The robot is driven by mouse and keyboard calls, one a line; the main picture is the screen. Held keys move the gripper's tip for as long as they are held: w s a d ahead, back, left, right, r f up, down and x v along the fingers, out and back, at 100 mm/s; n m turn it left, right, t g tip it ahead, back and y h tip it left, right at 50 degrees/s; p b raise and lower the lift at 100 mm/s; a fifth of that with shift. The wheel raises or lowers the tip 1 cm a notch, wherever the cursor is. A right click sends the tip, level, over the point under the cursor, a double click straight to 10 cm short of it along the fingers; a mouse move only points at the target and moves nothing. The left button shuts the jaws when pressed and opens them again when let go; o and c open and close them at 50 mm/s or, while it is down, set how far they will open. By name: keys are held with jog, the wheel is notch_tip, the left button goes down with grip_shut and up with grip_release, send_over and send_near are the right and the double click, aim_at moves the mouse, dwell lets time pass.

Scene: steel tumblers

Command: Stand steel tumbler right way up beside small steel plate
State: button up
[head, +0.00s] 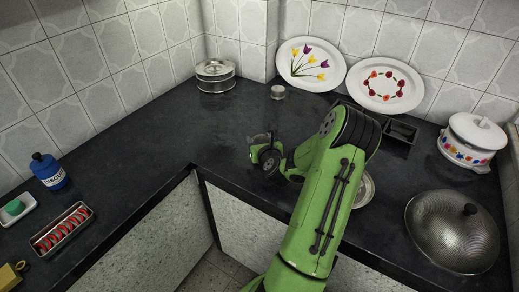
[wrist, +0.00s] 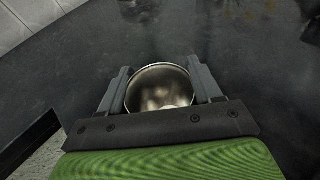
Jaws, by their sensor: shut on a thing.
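My gripper (wrist: 161,78) is shut on the steel tumbler (wrist: 158,92), with one grey finger on each side of it. In the wrist view I see the tumbler's round end with a bright rim. It looks like the open mouth facing the camera, though reflections make this hard to be sure of. In the head view my gripper (head: 258,150) is over the dark counter near the inner corner, and the tumbler is hard to make out there. The small steel plate (head: 366,190) shows at the right of my arm, partly hidden by it.
A lidded steel pot (head: 215,76) and a small steel container (head: 278,92) stand at the back. Two painted plates (head: 311,64) lean on the wall. A dark tray (head: 401,131), white casserole (head: 470,143) and steel dome (head: 452,232) are right.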

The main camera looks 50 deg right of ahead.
jog(key=shift+f, duration=0.8)
jog(key=shift+r, duration=0.2)
jog(key=shift+f, duration=0.15)
jog(key=o, duration=1.2)
jog(key=shift+c, duration=0.2)
jog(key=shift+s+r, duration=0.1)
jog(key=shift+r, duration=0.1)
jog(key=b+v, duration=0.4)
jog(key=v, duration=0.5)
jog(key=shift+s, duration=0.3)
jog(key=shift+b+v, duration=1.25)
jog(key=shift+b, duration=0.9)
